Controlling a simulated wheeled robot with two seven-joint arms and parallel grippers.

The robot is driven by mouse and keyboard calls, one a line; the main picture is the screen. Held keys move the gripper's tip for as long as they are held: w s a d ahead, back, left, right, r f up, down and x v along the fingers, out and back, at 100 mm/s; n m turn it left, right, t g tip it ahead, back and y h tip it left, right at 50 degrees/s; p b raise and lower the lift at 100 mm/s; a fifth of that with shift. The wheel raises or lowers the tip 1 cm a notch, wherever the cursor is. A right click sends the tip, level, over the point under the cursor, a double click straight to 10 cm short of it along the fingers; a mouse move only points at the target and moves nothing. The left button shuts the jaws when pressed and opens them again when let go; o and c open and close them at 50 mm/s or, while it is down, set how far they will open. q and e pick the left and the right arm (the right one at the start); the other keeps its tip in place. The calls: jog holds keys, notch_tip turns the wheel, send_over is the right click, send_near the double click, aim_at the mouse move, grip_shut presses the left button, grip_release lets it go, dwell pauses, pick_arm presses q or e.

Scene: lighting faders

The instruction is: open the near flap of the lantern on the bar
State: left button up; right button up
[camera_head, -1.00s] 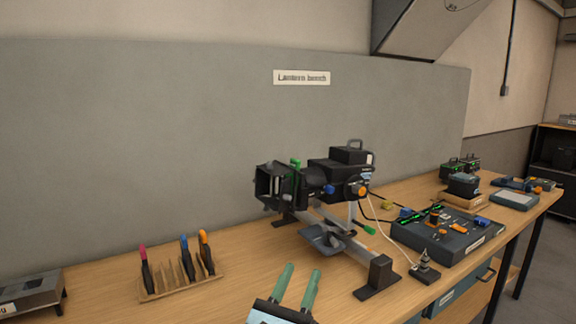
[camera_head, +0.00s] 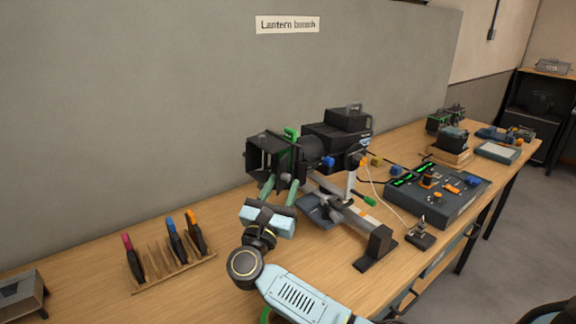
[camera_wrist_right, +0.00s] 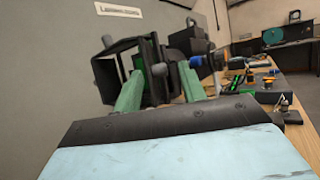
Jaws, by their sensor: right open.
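The black lantern (camera_head: 335,135) is mounted on the grey bar above the bench. Its front has a square frame of dark flaps (camera_head: 262,150), with a green handle (camera_head: 291,133) behind it. My right gripper (camera_head: 281,183) is open, its two pale green fingers reaching up to the near lower side of the flaps. In the right wrist view the fingers (camera_wrist_right: 158,82) stand apart, with the flaps and a grey knob (camera_wrist_right: 159,70) between and beyond them. I cannot tell whether a finger touches the near flap. My left gripper is out of view.
A wooden rack (camera_head: 172,270) with several coloured-handled tools stands at the left. A control desk with faders (camera_head: 450,195) and a small stand (camera_head: 420,236) are at the right. The bar's black foot (camera_head: 376,248) is close to my right arm.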

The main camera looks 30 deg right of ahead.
aim_at(285, 180)
jog(key=p+x, duration=0.1)
jog(key=x, duration=0.4)
jog(key=shift+w+d+r, duration=0.1)
jog(key=c, duration=0.9)
